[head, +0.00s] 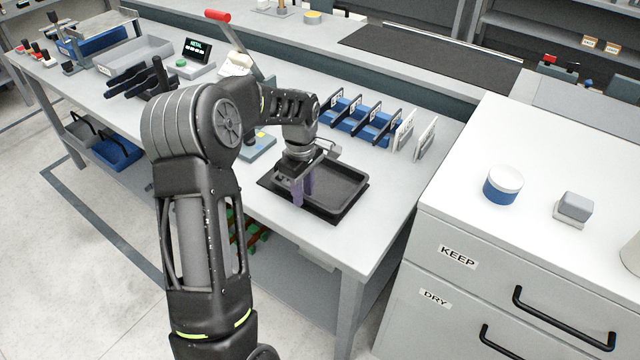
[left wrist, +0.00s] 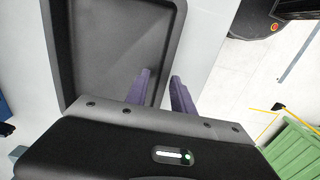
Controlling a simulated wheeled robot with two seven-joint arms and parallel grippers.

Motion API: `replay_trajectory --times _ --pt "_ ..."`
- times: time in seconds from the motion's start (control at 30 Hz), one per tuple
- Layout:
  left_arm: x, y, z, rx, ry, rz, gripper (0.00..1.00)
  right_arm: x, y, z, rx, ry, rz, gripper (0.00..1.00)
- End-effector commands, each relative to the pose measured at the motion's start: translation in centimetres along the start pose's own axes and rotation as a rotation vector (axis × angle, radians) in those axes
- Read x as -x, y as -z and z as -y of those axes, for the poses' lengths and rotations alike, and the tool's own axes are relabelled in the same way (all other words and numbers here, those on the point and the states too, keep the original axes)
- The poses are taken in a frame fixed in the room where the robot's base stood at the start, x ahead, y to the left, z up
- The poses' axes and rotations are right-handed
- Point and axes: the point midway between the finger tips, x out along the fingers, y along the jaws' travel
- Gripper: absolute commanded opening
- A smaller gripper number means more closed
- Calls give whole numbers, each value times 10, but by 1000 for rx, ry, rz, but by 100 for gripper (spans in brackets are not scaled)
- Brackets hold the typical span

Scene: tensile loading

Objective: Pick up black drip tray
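The black drip tray (head: 345,186) is a shallow rectangular pan lying flat near the front edge of the workbench. My left gripper (head: 303,190) points down at the tray's near-left side in the head view. In the left wrist view the tray (left wrist: 115,45) fills the upper left. The purple fingers of my left gripper (left wrist: 162,86) stand apart, one over the inside of the tray and one outside its rim. The rim lies between them, with a gap showing. The gripper hides part of the tray's near side. My right gripper is in neither view.
Blue bins with black dividers (head: 360,122) stand behind the tray. A light cabinet (head: 540,180) is at the right, carrying a blue-and-white jar (head: 503,185) and a small grey block (head: 574,207). A red-handled lever (head: 232,40) rises at the back left. The bench right of the tray is clear.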

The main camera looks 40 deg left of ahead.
Motion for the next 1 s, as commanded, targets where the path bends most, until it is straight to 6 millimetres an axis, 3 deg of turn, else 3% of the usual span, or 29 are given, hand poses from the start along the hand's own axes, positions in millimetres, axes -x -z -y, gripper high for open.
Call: replay_trajectory --times 0.13,0.5,1.0 --pt "0 0 0 0 0 0 28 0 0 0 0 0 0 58" --pt "0 0 0 0 0 0 0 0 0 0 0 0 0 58" --pt "0 0 0 0 0 0 0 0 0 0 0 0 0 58"
